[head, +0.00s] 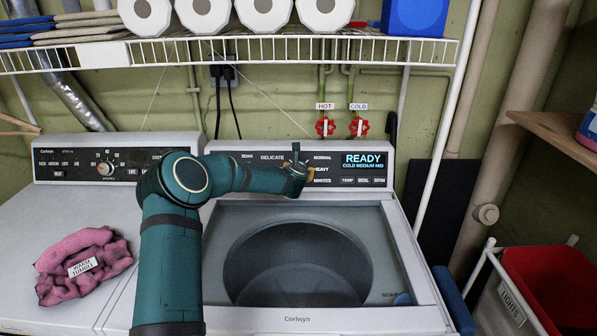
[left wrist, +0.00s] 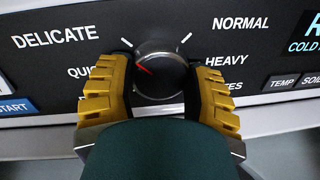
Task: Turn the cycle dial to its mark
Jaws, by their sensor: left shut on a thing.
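The cycle dial (left wrist: 160,72) is a dark round knob with a silver rim on the washer's black control panel (left wrist: 55,65). Its red pointer line points up and left, toward the side of DELICATE and QUICK. NORMAL, HEAVY and a partly covered label are on its right. My left gripper (left wrist: 161,82) is shut on the dial, one yellow ribbed finger on each side. In the head view the left gripper (head: 303,174) is at the panel and mostly hides the dial. The washer display (head: 364,162) reads READY, COLD MEDIUM. My right gripper is not in view.
The washer's open drum (head: 298,265) is below my left arm. A dryer (head: 60,215) with a pink cloth (head: 82,262) on top stands left. A wire shelf (head: 250,50) with paper rolls hangs above. Red HOT and COLD valves (head: 325,127) are behind the panel. A red bin (head: 550,285) stands right.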

